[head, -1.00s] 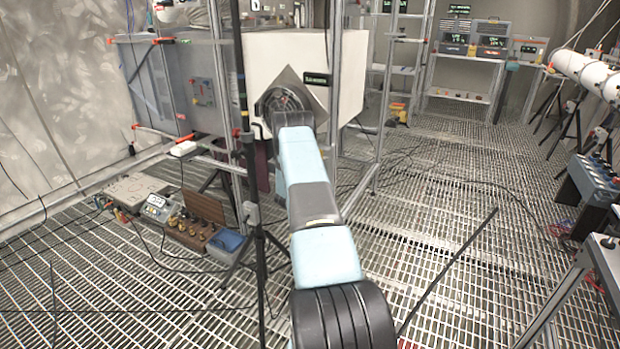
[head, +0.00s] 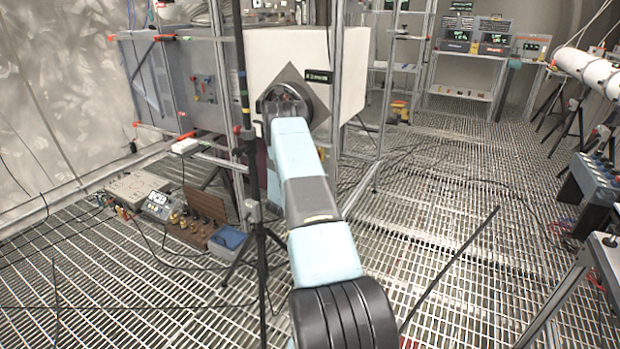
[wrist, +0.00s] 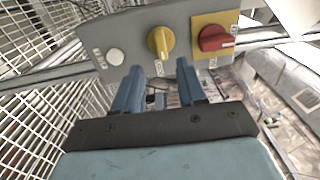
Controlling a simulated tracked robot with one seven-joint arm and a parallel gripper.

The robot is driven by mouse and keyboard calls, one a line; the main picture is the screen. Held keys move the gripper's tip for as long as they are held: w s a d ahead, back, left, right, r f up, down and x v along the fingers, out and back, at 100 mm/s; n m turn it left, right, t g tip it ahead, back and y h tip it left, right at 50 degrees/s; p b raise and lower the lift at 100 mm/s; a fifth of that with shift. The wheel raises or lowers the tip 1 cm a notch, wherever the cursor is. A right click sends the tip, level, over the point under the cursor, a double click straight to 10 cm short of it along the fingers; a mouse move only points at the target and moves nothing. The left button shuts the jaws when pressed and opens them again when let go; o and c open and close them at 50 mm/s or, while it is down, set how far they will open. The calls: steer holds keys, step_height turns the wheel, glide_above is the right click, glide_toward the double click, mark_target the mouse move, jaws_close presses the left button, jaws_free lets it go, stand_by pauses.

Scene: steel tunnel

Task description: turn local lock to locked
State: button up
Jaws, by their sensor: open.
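A grey control panel (wrist: 130,31) fills the top of the wrist view. It carries a white round button (wrist: 115,57), a yellow rotary knob (wrist: 161,41) and a red rotary knob (wrist: 213,38) on a yellow plate. The small labels are too blurred to read, so I cannot tell which control is the local lock. My gripper (wrist: 159,67) has its two blue fingers spread apart, with nothing between them. Its tips are just below the yellow knob in the picture, one toward each side of it. I cannot tell whether they touch the panel. In the head view my arm hides the fingers.
A white box (head: 350,70) with a grey diamond plate stands behind my arm's end, among metal frame posts (head: 335,85). A black stand (head: 262,250) rises left of my arm. Equipment boxes (head: 195,225) lie on the grating at left.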

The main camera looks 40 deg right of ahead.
steer(key=v, duration=0.7)
stand_by(0.5)
